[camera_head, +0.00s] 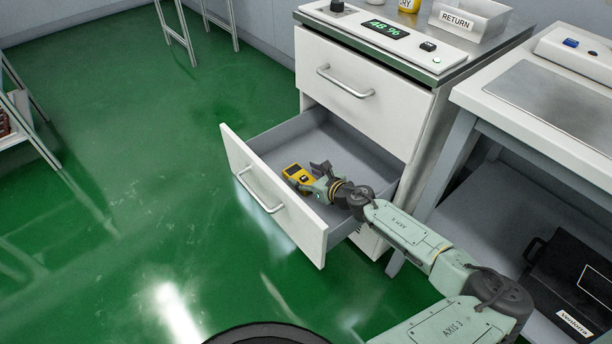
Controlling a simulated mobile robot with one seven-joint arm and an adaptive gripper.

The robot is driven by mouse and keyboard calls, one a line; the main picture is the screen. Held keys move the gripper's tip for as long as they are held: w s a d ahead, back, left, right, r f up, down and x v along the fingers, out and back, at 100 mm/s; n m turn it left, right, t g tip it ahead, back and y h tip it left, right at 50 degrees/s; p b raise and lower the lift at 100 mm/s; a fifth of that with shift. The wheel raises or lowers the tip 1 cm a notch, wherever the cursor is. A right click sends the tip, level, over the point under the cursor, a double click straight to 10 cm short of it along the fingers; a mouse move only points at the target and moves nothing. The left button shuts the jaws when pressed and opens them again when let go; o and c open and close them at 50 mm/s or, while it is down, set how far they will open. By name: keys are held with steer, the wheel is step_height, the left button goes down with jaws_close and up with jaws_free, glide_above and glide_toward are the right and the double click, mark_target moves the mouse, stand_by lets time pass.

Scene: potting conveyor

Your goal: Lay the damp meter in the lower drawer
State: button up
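The damp meter (297,175) is a small yellow device with a dark screen. It is inside the open lower drawer (237,158), near the drawer's front panel, and looks to be lying on or just above the drawer floor. My gripper (314,177) reaches into the drawer from the right, right beside the meter. Its dark fingers look spread, the far one standing apart from the yellow body. The near finger and the meter's near end overlap, so I cannot tell whether they touch.
The upper drawer (362,92) above is closed. The cabinet top holds a lit display (386,29) and a RETURN bin (468,19). A bench (560,90) stands at the right, with a black case (572,282) beneath. Green floor (130,190) is clear at left.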

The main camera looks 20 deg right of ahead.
steer(key=shift+o, duration=0.6)
steer(key=shift+r, duration=0.15)
steer(key=shift+r+p, duration=0.4)
steer(key=shift+p, duration=0.1)
steer(key=shift+s+d+r, duration=0.1)
steer(key=shift+s+r, duration=0.05)
steer(key=shift+r, duration=0.15)
steer(key=b+v, duration=0.1)
steer(key=v, duration=1)
steer(key=shift+s, duration=0.25)
steer(key=shift+d, duration=0.1)
steer(key=shift+c, duration=0.5)
